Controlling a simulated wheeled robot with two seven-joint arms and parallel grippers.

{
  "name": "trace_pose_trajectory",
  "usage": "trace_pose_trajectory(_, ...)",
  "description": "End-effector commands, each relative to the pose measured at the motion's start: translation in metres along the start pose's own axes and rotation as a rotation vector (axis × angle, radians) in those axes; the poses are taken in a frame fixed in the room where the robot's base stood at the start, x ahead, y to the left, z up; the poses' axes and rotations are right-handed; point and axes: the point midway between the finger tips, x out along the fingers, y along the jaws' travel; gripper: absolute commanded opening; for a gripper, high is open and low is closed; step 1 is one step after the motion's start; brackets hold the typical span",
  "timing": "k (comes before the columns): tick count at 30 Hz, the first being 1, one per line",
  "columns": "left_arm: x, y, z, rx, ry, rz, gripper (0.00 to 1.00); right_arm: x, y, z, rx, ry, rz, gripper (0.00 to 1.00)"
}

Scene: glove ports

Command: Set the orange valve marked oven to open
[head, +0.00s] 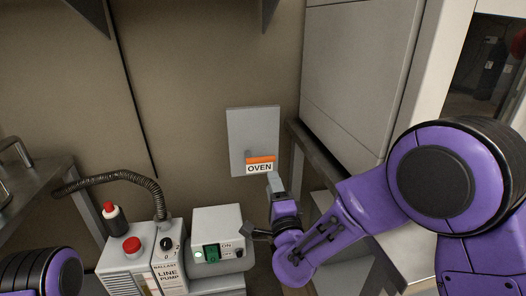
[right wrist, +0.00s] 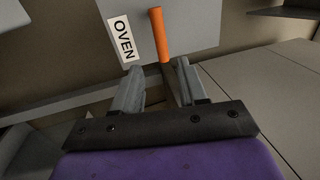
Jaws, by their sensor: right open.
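The orange valve handle (head: 260,159) is on a grey wall panel (head: 252,132), lying level in the head view just above the white OVEN label (head: 259,168). In the right wrist view the orange handle (right wrist: 160,36) stands beside the OVEN label (right wrist: 123,40), its lower end near the fingertips. My right gripper (head: 272,180) is just below and right of the label. In the right wrist view its two fingers (right wrist: 157,70) are apart with nothing clearly between them. Whether a finger touches the handle cannot be told. My left gripper is not in view; only part of my left arm shows at lower left.
A line pump (head: 165,274) with a red knob and a black hose stands below left. A large grey cabinet (head: 355,75) and metal bench edge (head: 330,165) are on the right. Bare wall lies left of the panel.

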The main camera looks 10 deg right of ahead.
Motion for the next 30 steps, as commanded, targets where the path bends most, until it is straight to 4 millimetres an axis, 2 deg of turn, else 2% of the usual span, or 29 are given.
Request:
trace_pose_trajectory(4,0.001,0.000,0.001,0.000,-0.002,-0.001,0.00,0.019,0.000,-0.004,0.001,0.009,-0.002,0.42)
trace_pose_trajectory(12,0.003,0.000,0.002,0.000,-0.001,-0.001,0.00,0.078,0.001,-0.007,-0.001,0.012,-0.001,0.42)
trace_pose_trajectory(15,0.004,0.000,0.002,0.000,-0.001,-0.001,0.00,0.093,0.000,-0.006,-0.002,0.009,-0.001,0.42)
trace_pose_trajectory(19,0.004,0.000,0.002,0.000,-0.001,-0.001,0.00,0.102,0.000,-0.005,-0.001,0.008,0.000,0.42)
trace_pose_trajectory(26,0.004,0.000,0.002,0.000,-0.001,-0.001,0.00,0.103,0.000,-0.004,-0.001,0.006,0.000,0.42)
trace_pose_trajectory(29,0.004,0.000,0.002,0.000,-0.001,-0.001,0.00,0.103,0.000,-0.004,-0.001,0.006,0.000,0.13)
trace_pose_trajectory(30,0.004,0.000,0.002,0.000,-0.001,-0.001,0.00,0.103,0.000,-0.004,-0.001,0.006,0.000,0.00)
